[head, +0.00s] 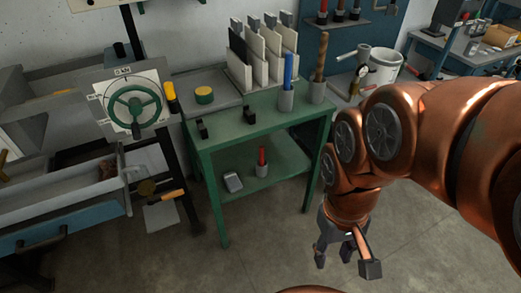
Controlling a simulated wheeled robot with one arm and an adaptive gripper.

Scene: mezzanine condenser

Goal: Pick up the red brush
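The red brush (262,155) stands upright in a small grey cup (262,170) on the lower shelf of the green table (215,138). Only its red upper part shows; the rest is hidden in the cup. My gripper (344,262) hangs over the floor to the right of the table, low in the picture and apart from the brush. Its fingers are spread, with nothing seen between them.
The tabletop above holds a blue-handled tool (288,70), a brown-handled tool (321,55) and upright plates (256,60). Table legs flank the shelf. The floor (270,245) in front is clear.

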